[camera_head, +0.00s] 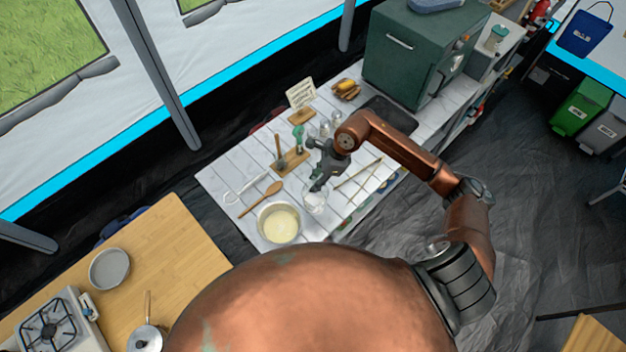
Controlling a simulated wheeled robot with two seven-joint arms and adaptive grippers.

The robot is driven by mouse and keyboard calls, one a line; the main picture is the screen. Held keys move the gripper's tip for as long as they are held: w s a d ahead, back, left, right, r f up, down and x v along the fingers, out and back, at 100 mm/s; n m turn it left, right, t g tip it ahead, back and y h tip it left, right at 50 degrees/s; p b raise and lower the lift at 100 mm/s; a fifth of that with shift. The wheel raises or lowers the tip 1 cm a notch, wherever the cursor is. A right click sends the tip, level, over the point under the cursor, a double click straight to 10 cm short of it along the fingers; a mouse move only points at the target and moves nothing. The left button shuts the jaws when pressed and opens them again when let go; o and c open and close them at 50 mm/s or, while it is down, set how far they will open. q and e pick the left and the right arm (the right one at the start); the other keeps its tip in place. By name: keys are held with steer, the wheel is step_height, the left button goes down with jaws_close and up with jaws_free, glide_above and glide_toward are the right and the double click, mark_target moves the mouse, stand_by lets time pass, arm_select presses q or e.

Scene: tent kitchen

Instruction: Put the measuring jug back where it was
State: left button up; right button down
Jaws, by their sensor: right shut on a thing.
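The clear measuring jug (314,203) is on or just above the white slatted table (232,170), right of a bowl of pale yellow contents (279,223). My right gripper (318,184) reaches down over the jug from behind and is shut on it. The gripper partly hides the jug's upper part. I cannot tell whether the jug's base touches the table. My left gripper is not in view.
A wooden stand with utensils (290,161), a card (300,95) and yellow food (347,88) are farther back. A green oven (415,55) stands behind.

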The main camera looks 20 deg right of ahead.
steer(key=w+f, duration=0.2)
steer(key=f, duration=0.1)
steer(key=w+d+f+p, duration=0.1)
steer(key=f, duration=0.1)
steer(key=w+f, duration=0.2)
steer(key=f, duration=0.1)
steer(key=shift+w+d+f+p, duration=0.25)
steer(key=shift+w+f+p, duration=0.05)
steer(key=shift+f+p, duration=0.05)
steer(key=shift+f, duration=0.25)
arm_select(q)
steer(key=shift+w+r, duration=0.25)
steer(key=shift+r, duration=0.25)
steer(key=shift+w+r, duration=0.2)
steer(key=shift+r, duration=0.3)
arm_select(e)
steer(key=shift+f, duration=0.2)
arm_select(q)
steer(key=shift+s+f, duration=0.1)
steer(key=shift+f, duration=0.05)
arm_select(e)
steer(key=c, duration=1.6)
jaws_free()
steer(key=shift+r, duration=0.1)
